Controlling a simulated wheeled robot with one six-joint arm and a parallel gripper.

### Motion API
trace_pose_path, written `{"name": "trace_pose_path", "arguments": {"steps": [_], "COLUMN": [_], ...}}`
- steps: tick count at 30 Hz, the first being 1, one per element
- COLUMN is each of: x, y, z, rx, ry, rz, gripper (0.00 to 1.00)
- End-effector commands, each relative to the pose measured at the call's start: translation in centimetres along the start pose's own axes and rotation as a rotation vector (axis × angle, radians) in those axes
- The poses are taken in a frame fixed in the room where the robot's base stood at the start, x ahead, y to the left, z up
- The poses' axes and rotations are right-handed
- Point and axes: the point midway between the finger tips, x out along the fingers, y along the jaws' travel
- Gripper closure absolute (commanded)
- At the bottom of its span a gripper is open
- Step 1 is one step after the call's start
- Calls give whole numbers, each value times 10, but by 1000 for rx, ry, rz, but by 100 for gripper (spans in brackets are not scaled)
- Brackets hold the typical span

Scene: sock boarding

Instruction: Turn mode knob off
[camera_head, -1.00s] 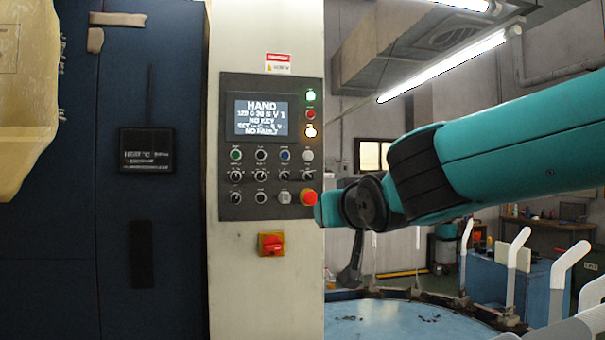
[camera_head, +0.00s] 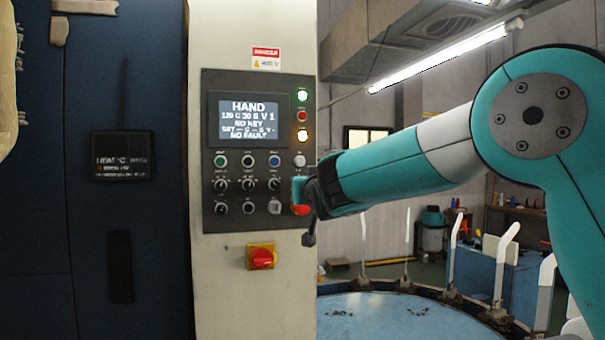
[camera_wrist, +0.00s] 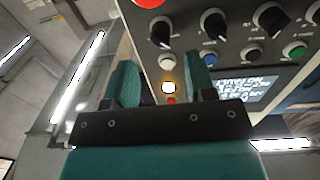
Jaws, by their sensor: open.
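The control panel (camera_head: 260,150) has several black selector knobs; their labels are too small to read, so I cannot tell which is the mode knob. Three knobs sit in a row below the push buttons: left knob (camera_head: 222,184), middle knob (camera_head: 247,184) and right knob (camera_head: 273,184). In the wrist view, the panel is upside down with black knobs (camera_wrist: 215,24) near the top. My gripper (camera_wrist: 160,60) is open and empty, its fingers framing a white button and a lit lamp. In the head view it is at the panel's right edge, partly covering the red button.
The screen (camera_head: 248,119) reads HAND. The red emergency button (camera_head: 301,210) is beside my gripper. A red and yellow rotary switch (camera_head: 261,257) is below the panel. A round blue table (camera_head: 400,315) with upright white forms (camera_head: 500,246) stands at the right.

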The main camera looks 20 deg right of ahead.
Motion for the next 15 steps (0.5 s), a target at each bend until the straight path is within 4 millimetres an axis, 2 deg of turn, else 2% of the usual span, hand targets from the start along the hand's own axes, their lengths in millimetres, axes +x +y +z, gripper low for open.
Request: {"name": "trace_pose_path", "arguments": {"steps": [1,6,10,15], "x": [12,38,49,53], "y": [0,-2,-2,-2], "z": [-5,-3,-2,0], "rx": [-1,-1,0,0], "ry": [-2,-1,0,0], "rz": [1,-1,-2,-3], "gripper": [50,50,50,50]}}
